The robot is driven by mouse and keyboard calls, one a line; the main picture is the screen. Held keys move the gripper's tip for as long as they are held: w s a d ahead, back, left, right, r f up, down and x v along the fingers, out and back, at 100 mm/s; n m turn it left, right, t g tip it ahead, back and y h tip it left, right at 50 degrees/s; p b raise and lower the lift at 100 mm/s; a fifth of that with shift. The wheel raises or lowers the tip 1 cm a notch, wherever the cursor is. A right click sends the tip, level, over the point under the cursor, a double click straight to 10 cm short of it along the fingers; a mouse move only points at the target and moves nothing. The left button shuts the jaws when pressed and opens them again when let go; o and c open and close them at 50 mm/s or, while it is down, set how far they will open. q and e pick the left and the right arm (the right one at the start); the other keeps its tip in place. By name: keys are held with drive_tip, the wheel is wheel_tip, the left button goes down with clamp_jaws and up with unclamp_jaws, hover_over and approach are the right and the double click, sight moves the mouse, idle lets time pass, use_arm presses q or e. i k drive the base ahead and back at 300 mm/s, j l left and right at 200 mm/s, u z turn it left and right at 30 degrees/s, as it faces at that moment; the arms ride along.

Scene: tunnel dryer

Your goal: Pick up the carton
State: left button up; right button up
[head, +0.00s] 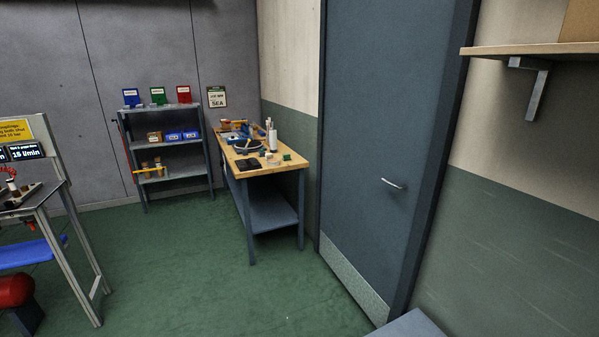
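A brown, cardboard-coloured box (581,20), possibly the carton, stands on a wooden wall shelf (530,51) at the top right. The picture's edges cut it off, so only its lower left part shows. A much smaller brown box (154,137) sits on the middle level of the grey rack at the back. Neither of my grippers is in view.
A closed grey-blue door (390,120) is right of centre. A workbench (262,167) with tools stands left of it, beside a grey rack (172,143). A metal-framed station (60,190) is at the left. Green floor (200,265) between them is clear.

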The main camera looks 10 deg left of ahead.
sight(223, 126)
drive_tip(key=i+j+u, duration=0.6)
drive_tip(key=i+u, duration=0.15)
drive_tip(key=i, duration=0.2)
drive_tip(key=i+j+u, duration=0.1)
drive_tip(key=i+u, duration=0.3)
drive_tip(key=i, duration=0.95)
drive_tip(key=i+j, duration=0.1)
drive_tip(key=i, duration=2.3)
drive_tip(key=i+j+z, duration=0.15)
drive_tip(key=i, duration=0.25)
drive_tip(key=i+j+z, duration=0.1)
drive_tip(key=i, duration=0.3)
drive_tip(key=i+j+z, duration=0.15)
drive_tip(key=i+z, duration=0.25)
drive_tip(key=i+j+z, duration=0.3)
drive_tip(key=z, duration=0.15)
drive_tip(key=i, duration=0.05)
